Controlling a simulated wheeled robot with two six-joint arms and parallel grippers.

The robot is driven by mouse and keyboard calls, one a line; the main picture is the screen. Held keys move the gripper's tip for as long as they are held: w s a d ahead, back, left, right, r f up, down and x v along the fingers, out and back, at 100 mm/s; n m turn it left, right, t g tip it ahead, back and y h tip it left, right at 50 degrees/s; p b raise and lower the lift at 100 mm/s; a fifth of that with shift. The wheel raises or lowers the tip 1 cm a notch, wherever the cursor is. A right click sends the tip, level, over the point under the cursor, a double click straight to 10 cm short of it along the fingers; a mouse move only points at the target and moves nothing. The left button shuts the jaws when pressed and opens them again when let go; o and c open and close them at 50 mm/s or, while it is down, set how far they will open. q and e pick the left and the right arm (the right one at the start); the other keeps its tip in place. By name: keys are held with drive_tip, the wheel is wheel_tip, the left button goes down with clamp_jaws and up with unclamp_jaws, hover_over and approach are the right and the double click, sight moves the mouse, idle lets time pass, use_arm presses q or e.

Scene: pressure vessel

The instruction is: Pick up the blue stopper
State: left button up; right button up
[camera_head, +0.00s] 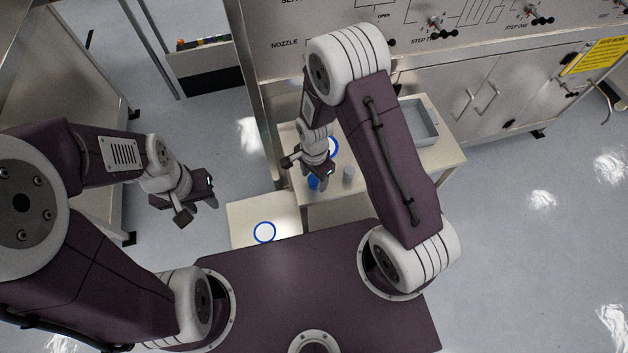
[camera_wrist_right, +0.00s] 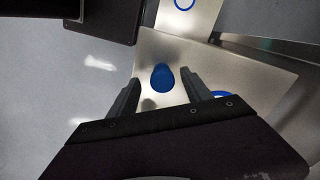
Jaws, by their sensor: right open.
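The blue stopper (camera_head: 313,183) stands on the small pale table (camera_head: 440,158), partly beneath my right gripper in the head view. In the right wrist view the blue stopper (camera_wrist_right: 162,77) shows in the gap between the fingers, around the level of their tips. My right gripper (camera_head: 306,171) is open and empty, above the table near the stopper; its two dark fingers also show in the right wrist view (camera_wrist_right: 162,88). I cannot tell the exact height gap. My left gripper (camera_head: 198,208) is open and empty, over the floor at the left.
A grey tray (camera_head: 420,121) sits at the table's back right. A metal control cabinet (camera_head: 470,80) stands behind.

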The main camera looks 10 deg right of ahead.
wheel_tip(320, 180, down, 2)
drive_tip(key=shift+w+f, duration=0.15)
drive_tip(key=shift+f, duration=0.1)
drive_tip(key=shift+w+a+f, duration=0.1)
drive_tip(key=shift+a+f, duration=0.05)
drive_tip(key=c, duration=0.7)
clamp_jaws()
drive_tip(key=shift+r, duration=0.2)
drive_tip(key=shift+r, duration=0.3)
wheel_tip(320, 180, up, 3)
drive_tip(key=shift+f, duration=0.15)
drive_tip(key=s+d+r+b, duration=0.1)
drive_tip(key=s+d+r, duration=0.3)
drive_tip(key=d+r, duration=0.3)
drive_tip(key=d, duration=0.4)
drive_tip(key=shift+s+r, duration=0.25)
drive_tip(key=shift+s, duration=0.1)
